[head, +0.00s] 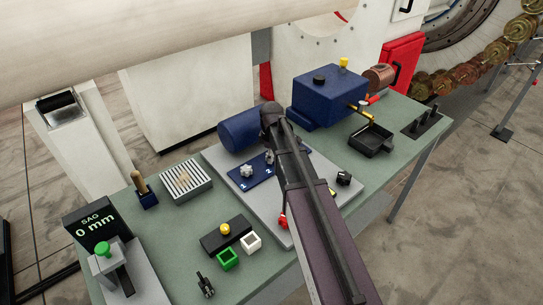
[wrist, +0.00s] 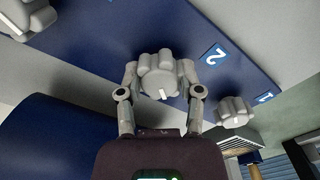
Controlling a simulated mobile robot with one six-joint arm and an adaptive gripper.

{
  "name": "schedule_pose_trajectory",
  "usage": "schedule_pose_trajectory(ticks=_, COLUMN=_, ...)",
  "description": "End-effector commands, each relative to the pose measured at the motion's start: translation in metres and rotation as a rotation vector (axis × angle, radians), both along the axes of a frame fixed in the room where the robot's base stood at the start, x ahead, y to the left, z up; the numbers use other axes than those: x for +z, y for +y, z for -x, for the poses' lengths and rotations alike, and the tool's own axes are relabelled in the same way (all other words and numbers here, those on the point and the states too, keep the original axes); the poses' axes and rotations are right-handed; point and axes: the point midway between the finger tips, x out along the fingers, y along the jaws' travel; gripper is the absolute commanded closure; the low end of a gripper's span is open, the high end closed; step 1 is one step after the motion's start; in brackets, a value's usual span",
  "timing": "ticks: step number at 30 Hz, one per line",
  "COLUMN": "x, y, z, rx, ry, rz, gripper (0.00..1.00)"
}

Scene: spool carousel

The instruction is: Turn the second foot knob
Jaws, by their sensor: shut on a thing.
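The second foot knob (wrist: 158,72) is a grey lobed knob with a short white mark, beside the white "2" on a blue plate (wrist: 225,40). In the wrist view my gripper (wrist: 160,85) has one finger on each side of the knob and is shut on it. The first foot knob (wrist: 235,110), of the same shape, stands free near the "1". A further grey knob shows partly at the top left (wrist: 22,16). In the head view the first knob (head: 246,171) is clear, while my arm hides most of my gripper and the plate's right part.
A blue cylinder (head: 240,131) lies close behind the plate. A blue box (head: 325,100) with a black tray (head: 372,140) stands at the back right. A ribbed block (head: 186,180), small green and white boxes and a "SAG 0 mm" display (head: 92,222) are at left.

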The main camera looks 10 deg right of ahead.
Motion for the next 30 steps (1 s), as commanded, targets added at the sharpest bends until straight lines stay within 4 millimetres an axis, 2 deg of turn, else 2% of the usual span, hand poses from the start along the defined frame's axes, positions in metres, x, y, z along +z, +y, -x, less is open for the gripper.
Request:
schedule_pose_trajectory(ticks=8, x=-0.0002, y=0.0001, z=0.0004, rx=0.085, ry=0.001, rz=0.0, gripper=1.0)
schedule_pose_trajectory(ticks=20, x=-0.0002, y=0.0002, z=0.0004, rx=0.092, ry=0.001, rz=0.0, gripper=1.0)
schedule_pose_trajectory(ticks=21, x=-0.0002, y=0.0002, z=0.0004, rx=0.092, ry=0.001, rz=0.0, gripper=0.47)
schedule_pose_trajectory(ticks=24, x=-0.0002, y=0.0002, z=0.0004, rx=0.092, ry=0.001, rz=0.0, gripper=0.18)
schedule_pose_trajectory(ticks=30, x=-0.0001, y=0.0001, z=0.0003, rx=0.092, ry=0.001, rz=0.0, gripper=0.18)
